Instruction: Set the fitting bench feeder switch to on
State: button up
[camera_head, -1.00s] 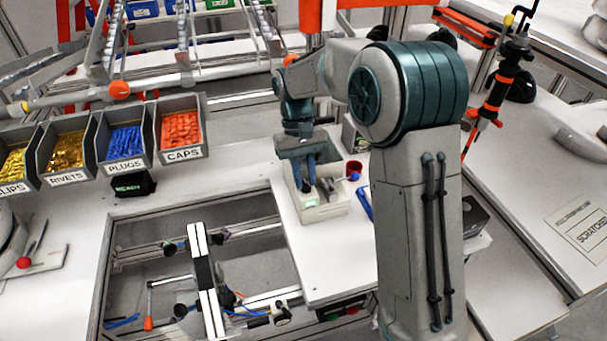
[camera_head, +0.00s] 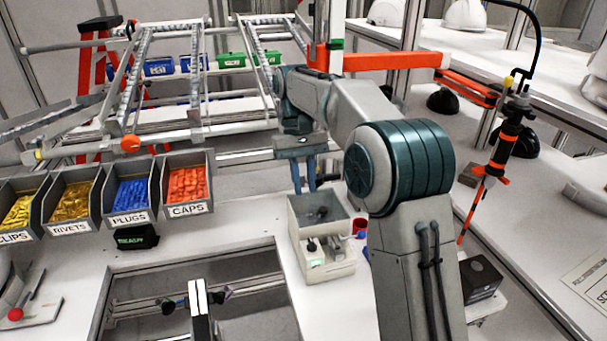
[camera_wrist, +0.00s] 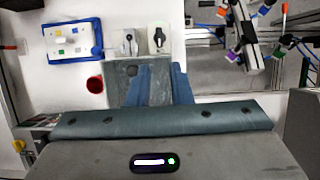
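The feeder (camera_head: 345,262) is a beige box with an open top holding something dark, standing on the bench right of the cut-out. Its lower front carries two small dark switch handles, the left one (camera_head: 312,246) and the right one (camera_head: 335,243). The wrist view also shows them as a left handle (camera_wrist: 130,42) and a right handle (camera_wrist: 158,38) on pale plates. I cannot read their on or off markings. My gripper (camera_head: 304,188) points down over the back of the feeder, above the handles. Its two blue fingers are apart with nothing between them; they also show in the wrist view (camera_wrist: 160,70).
A red cup (camera_wrist: 95,84) and a blue-framed panel (camera_wrist: 70,42) lie beside the feeder. Part bins (camera_head: 188,190) line the left. A cut-out with rails (camera_head: 200,295) is left of the feeder. A dark box (camera_head: 480,277) stands to the right.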

jog(key=shift+v, duration=0.75)
jog(key=s+d+r+m+t, duration=0.15)
jog(key=s+d+t, duration=0.25)
jog(key=s+d, duration=0.75)
jog(key=s+d+f+m+t, duration=0.1)
jog(key=s+d+f+t, duration=0.1)
jog(key=s, duration=0.5)
jog(key=s+d+f+m+t+y, duration=0.1)
jog(key=s+d+f+t, duration=0.1)
jog(key=s+f, duration=0.3)
jog(key=shift+s+f, duration=0.25)
jog(key=shift+s, duration=0.6)
